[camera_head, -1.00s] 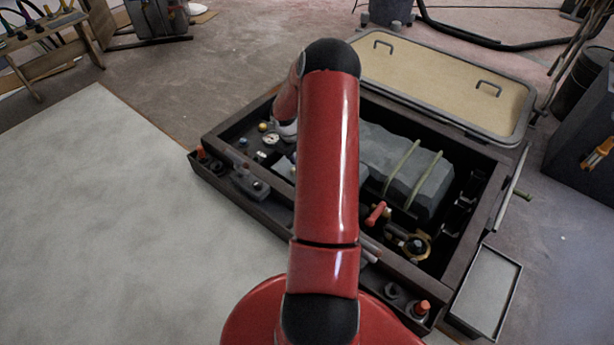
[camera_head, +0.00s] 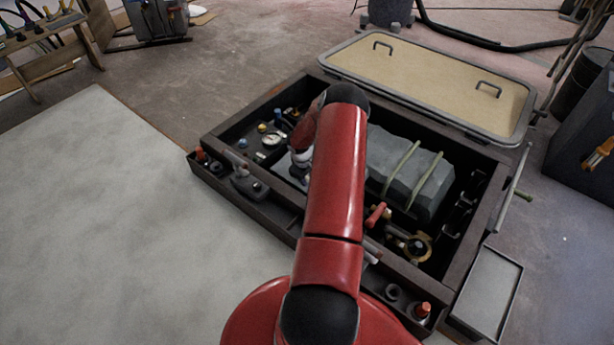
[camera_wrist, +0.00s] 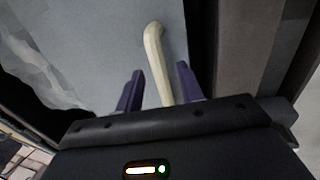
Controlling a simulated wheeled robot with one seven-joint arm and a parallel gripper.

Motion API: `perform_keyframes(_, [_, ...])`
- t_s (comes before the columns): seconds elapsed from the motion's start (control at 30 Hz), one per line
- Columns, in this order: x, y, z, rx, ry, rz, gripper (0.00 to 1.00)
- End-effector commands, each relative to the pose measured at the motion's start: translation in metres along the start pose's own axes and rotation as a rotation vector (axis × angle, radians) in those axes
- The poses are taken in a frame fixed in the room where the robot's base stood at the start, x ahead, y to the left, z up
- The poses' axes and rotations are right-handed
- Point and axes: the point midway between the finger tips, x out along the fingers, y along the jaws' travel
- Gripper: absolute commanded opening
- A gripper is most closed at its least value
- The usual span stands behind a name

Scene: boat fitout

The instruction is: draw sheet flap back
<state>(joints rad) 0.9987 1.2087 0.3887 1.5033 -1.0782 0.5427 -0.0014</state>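In the wrist view, my gripper (camera_wrist: 160,80) is open, with its two purple fingers apart. A pale bent bar or handle (camera_wrist: 154,45) runs between the fingers, with a gap on each side. Behind it is a flat blue-grey panel or sheet (camera_wrist: 115,35); I cannot tell if this is the flap. Crumpled-looking grey material (camera_wrist: 40,65) shows at the left. In the head view, my arm hides my gripper and part of the open dark box (camera_head: 285,228). A grey faceted bulk (camera_head: 400,165) with two pale straps lies in the box.
A gauge (camera_head: 271,139) and small knobs are in the box's left part. A red handle (camera_head: 375,214) and a brass ring fitting (camera_head: 416,246) are at its front right. A tan hatch lid (camera_head: 430,75) lies behind. A shallow tray (camera_head: 486,292) stands at the right.

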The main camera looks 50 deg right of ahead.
Motion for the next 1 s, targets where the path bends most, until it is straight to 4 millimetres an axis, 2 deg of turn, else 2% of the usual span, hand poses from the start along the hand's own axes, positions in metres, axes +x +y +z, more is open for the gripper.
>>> perform_keyframes(0.17, [0.0, 0.0, 0.0, 0.0, 0.0, 0.0, 0.38])
perform_keyframes(0.4, [0.0, 0.0, 0.0, 0.0, 0.0, 0.0, 0.06])
perform_keyframes(0.47, [0.0, 0.0, 0.0, 0.0, 0.0, 0.0, 0.0])
perform_keyframes(0.77, [0.0, 0.002, 0.0, 0.0, 0.0, 0.0, 0.0])
perform_keyframes(0.87, [0.003, 0.009, 0.0, 0.003, 0.001, 0.001, 0.0])
perform_keyframes(1.0, [0.01, 0.033, 0.0, 0.006, 0.001, 0.003, 0.0])
